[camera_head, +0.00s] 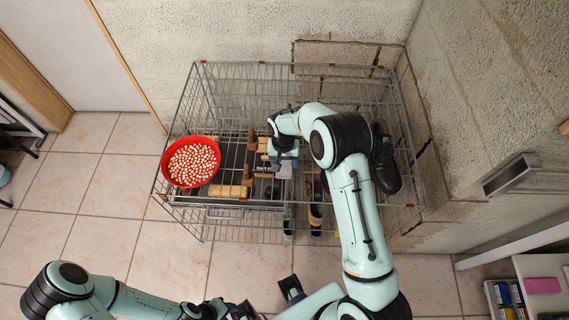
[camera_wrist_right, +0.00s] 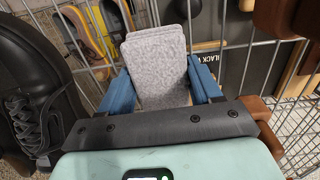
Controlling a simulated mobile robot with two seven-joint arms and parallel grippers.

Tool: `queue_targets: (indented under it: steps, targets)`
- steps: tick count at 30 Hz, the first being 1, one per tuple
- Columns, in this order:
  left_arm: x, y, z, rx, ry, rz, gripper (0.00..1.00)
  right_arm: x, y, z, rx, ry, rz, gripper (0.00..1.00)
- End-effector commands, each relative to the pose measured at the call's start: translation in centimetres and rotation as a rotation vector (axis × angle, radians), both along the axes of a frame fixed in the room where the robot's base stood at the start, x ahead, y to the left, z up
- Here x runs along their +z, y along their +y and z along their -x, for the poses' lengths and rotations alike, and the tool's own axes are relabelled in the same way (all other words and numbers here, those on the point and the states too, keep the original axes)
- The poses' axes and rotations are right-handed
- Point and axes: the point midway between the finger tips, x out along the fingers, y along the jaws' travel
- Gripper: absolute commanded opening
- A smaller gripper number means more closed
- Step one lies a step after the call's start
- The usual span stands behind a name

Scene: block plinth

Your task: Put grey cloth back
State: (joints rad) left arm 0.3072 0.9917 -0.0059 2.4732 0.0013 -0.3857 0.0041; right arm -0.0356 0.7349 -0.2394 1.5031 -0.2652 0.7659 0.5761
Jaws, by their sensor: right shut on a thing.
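The grey cloth (camera_wrist_right: 157,65) shows in the right wrist view as a flat, speckled, folded piece with rounded corners. My right gripper (camera_wrist_right: 160,88) is shut on it, with a blue finger on each side. In the head view my right gripper (camera_head: 284,158) is over the middle of the wire cage (camera_head: 285,64), among wooden items. Wire bars stand right behind the cloth in the wrist view. I cannot tell whether it touches them. My left arm is low in the head view; its gripper (camera_head: 232,310) is cut off by the bottom edge.
A red bowl (camera_head: 165,168) of white and red pieces sits at the cage's left. A black shoe (camera_head: 385,165) is at its right, close to my right arm. Wooden-handled items (camera_head: 230,191) lie near the front. Walls stand behind and right.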

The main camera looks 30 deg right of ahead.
Motion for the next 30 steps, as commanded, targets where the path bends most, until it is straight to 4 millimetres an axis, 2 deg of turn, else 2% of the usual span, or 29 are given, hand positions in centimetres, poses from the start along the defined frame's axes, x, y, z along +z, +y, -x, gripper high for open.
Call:
queue_targets:
  steps: [2, 13, 14, 16, 30]
  targets:
    - [-0.03, 0.0, 0.02, 0.0, 0.0, 0.0, 0.43, -0.94, -0.03, 0.03, -0.001, 0.0, 0.0, 0.3]
    - [-0.34, -0.01, 0.15, 0.0, 0.001, 0.0, 0.43, -1.38, -0.02, 0.0, 0.0, -0.001, 0.0, 0.3]
    - [-0.36, 0.0, 0.15, -0.001, 0.002, 0.001, 0.43, -1.41, -0.02, 0.0, 0.0, -0.001, 0.0, 0.67]
    - [-0.28, 0.0, 0.13, 0.0, 0.001, 0.0, 0.43, -1.33, 0.0, -0.01, 0.0, -0.001, 0.0, 0.89]
    - [-0.04, 0.0, 0.02, 0.0, 0.0, 0.0, 0.43, -1.03, 0.07, -0.04, 0.001, -0.002, -0.001, 0.89]
